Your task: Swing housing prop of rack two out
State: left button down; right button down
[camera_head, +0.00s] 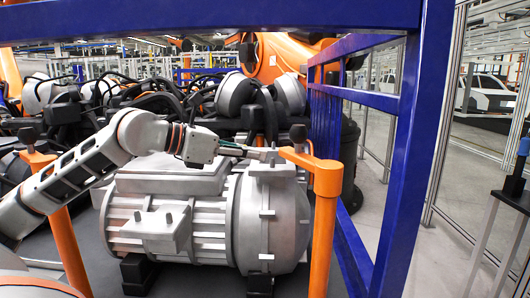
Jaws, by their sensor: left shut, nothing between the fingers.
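A large grey ribbed motor housing (270,222) lies on black blocks inside a blue rack frame (410,150). A second orange prop (68,240) stands at the left, also with a black knob. My left gripper (272,154) reaches in from the left above the housing, shut and empty. Its fingertips are close to the right prop's top arm; I cannot tell whether they touch. My right gripper is not in view.
More grey motor units with black cables (150,92) fill the space behind. The blue beam crosses the top and blue rails stand at the right. Beyond them are a metal-framed fence and a grey floor (450,265) with free room.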

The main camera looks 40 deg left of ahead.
pick_arm(q)
jog(key=shift+w+d, duration=0.3)
jog(key=shift+w, duration=0.35)
jog(key=shift+w+d, duration=0.3)
jog(key=shift+w, duration=0.3)
